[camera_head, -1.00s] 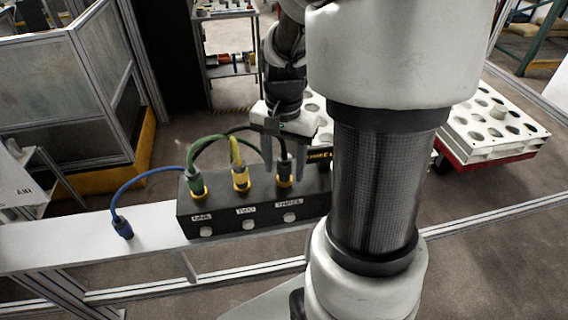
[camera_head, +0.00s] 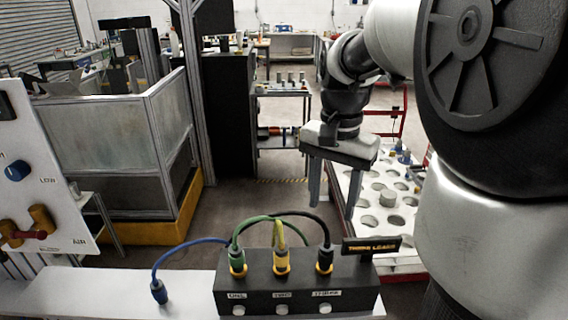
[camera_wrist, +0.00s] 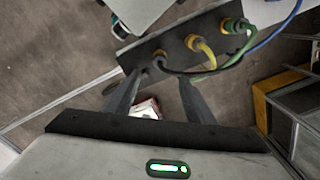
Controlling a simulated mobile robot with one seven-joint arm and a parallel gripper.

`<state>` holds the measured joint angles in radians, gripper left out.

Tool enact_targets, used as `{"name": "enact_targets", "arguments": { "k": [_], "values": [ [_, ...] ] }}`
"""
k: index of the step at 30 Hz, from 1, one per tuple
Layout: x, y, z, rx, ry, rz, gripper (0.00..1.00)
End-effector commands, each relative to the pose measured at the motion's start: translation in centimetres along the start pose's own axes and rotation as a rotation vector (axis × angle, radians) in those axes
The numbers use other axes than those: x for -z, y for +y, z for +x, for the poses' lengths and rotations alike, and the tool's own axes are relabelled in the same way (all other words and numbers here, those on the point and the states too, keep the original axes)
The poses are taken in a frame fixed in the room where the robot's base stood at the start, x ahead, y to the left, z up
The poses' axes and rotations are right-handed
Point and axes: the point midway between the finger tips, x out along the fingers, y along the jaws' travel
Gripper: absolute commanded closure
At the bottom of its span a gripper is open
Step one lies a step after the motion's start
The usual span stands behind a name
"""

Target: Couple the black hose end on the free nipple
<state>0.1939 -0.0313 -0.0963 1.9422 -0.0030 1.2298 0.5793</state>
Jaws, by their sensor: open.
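The black hose end (camera_head: 325,259) stands upright at the block's right position, labelled THREE, with a yellow ring at its base. I cannot tell if it is fully seated. Green (camera_head: 237,261) and yellow (camera_head: 281,262) hose ends stand at the other two positions of the dark block (camera_head: 262,299). No bare nipple shows on top. My gripper (camera_head: 331,203) is open and empty, pointing down, above and behind the block's right part, clear of the hose end. In the wrist view, the black hose end (camera_wrist: 160,56) shows beyond and between the open fingers (camera_wrist: 160,76).
The blue hose end (camera_head: 159,292) stands on the white beam (camera_head: 85,293), left of the block. A black sign (camera_head: 371,247) rises at the block's right end. A white tray with round holes (camera_head: 376,208) is behind. Hoses arch above the block.

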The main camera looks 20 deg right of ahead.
Motion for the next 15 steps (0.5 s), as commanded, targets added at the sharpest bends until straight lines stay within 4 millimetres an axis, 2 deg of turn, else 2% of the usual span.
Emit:
{"name": "enact_targets", "arguments": {
  "k": [3, 6, 15],
  "values": [
    [0.0, 0.0, -1.4, 0.001, 0.001, 0.0, 0.51],
    [0.0, 0.0, -1.9, 0.0, 0.0, 0.0, 0.51],
    [0.0, 0.0, -1.9, 0.0, 0.0, 0.0, 0.51]
  ]
}}
